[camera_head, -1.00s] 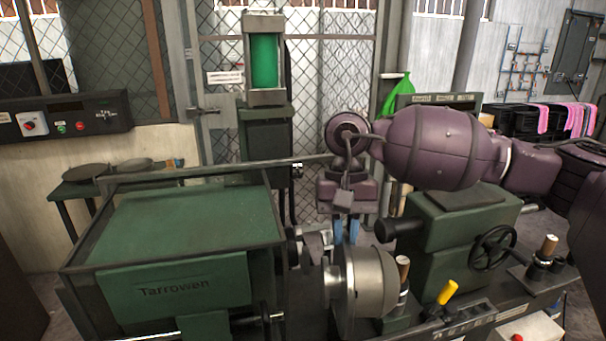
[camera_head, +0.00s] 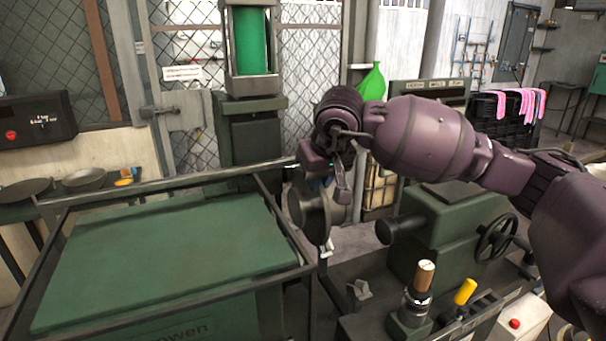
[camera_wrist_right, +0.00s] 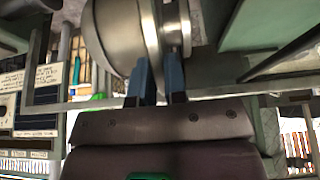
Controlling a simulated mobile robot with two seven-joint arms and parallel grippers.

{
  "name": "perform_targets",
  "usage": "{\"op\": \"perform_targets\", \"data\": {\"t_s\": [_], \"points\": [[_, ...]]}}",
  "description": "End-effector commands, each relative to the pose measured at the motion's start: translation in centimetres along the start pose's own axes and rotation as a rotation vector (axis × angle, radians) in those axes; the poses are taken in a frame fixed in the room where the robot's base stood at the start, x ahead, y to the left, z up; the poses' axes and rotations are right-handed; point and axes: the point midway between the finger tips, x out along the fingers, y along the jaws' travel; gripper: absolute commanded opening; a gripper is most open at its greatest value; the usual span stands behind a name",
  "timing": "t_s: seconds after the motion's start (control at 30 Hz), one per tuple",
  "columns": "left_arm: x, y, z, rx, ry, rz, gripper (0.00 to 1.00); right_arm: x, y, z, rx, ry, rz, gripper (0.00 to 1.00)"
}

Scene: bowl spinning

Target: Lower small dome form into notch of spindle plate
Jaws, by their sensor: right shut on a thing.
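My right gripper (camera_wrist_right: 158,80) is shut on the narrow neck of a grey metal dome form (camera_wrist_right: 112,30) in the right wrist view. Its two blue-grey fingers stand on either side of the neck. In the head view the dome form (camera_head: 318,215) hangs below my right wrist, just right of the green machine housing, its round rim seen from the side. Hand and arm partly cover it, and the fingertips are hard to make out there. I cannot clearly make out the spindle plate or its notch. My left gripper is not in view.
The green housing (camera_head: 170,250) fills the lower left. A green tailstock (camera_head: 445,235) with a black handwheel (camera_head: 492,240) stands right. A small V-shaped bracket (camera_head: 360,290) and wooden and yellow handles (camera_head: 465,291) are in front. A green bottle (camera_head: 372,82) stands behind the arm.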

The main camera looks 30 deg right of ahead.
Motion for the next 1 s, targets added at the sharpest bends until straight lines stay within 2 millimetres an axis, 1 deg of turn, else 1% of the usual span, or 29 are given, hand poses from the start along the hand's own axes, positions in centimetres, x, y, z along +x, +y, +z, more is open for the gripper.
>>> {"op": "perform_targets", "data": {"t_s": [0.2,0.5,0.8,1.0], "points": [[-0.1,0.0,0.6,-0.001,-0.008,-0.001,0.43,0.1,0.6,-0.5,-0.007,0.038,-0.004,0.00],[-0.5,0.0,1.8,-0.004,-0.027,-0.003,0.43,1.0,0.6,0.0,-0.007,0.037,-0.004,0.00],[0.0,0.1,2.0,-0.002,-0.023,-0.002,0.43,2.5,0.5,0.7,-0.006,0.036,-0.005,0.00],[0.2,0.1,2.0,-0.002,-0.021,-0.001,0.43,3.1,0.5,1.0,-0.006,0.035,-0.005,0.00]]}}
